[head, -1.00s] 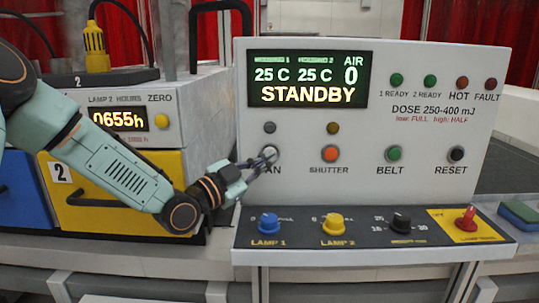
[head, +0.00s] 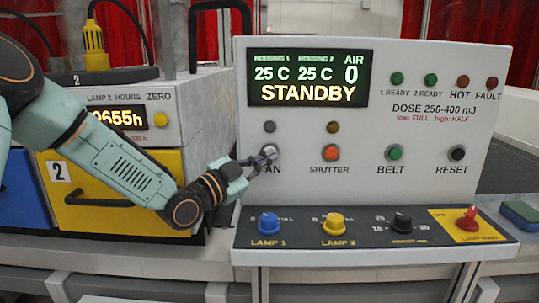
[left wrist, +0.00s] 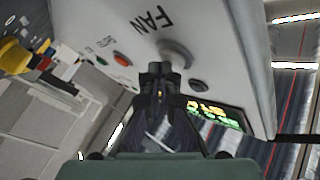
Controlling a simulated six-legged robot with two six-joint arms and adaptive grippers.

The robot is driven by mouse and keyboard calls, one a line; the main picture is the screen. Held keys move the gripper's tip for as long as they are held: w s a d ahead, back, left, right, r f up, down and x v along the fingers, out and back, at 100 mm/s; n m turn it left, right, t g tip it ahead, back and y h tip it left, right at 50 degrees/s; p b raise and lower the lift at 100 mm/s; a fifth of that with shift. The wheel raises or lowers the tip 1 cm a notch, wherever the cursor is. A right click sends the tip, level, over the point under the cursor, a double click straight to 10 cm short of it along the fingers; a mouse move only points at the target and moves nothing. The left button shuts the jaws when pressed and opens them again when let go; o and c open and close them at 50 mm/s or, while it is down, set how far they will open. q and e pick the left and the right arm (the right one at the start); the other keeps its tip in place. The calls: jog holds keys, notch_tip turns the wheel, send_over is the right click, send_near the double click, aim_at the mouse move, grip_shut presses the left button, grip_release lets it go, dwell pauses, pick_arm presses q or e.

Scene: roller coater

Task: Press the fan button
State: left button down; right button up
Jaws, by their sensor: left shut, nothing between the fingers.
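The fan button (head: 270,152) is a pale round button on the upright white control panel, above the partly covered label "FAN". In the left wrist view the fan button (left wrist: 176,55) stands out from the panel, just beyond my fingertips. My left gripper (head: 268,158) is shut and empty, its tips at the button in the head view. In the left wrist view the left gripper (left wrist: 160,72) overlaps the button's lower edge; I cannot tell for sure whether it touches. The display (head: 308,78) reads STANDBY, with AIR 0. My right gripper is not in view.
To the right are the orange shutter button (head: 331,153), green belt button (head: 395,153) and black reset button (head: 457,153). Below are the blue lamp 1 knob (head: 268,223), yellow lamp 2 knob (head: 334,224) and red switch (head: 467,219). A yellow drawer (head: 110,190) is at left.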

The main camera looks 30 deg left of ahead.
pick_arm(q)
jog(key=shift+w+a, duration=0.1)
jog(key=shift+w, duration=0.1)
dwell(0.3)
jog(key=shift+s, duration=0.15)
jog(key=shift+s+d+r+p, duration=0.1)
jog(key=shift+s+d+p, duration=0.2)
jog(key=shift+s+p, duration=0.25)
jog(key=shift+s, duration=0.1)
jog(key=s, duration=0.1)
jog(key=s+d+p, duration=0.1)
jog(key=s, duration=0.1)
jog(key=s+d+p, duration=0.1)
jog(key=shift+s+d, duration=0.1)
jog(key=shift+s, duration=0.1)
dwell(0.4)
dwell(0.8)
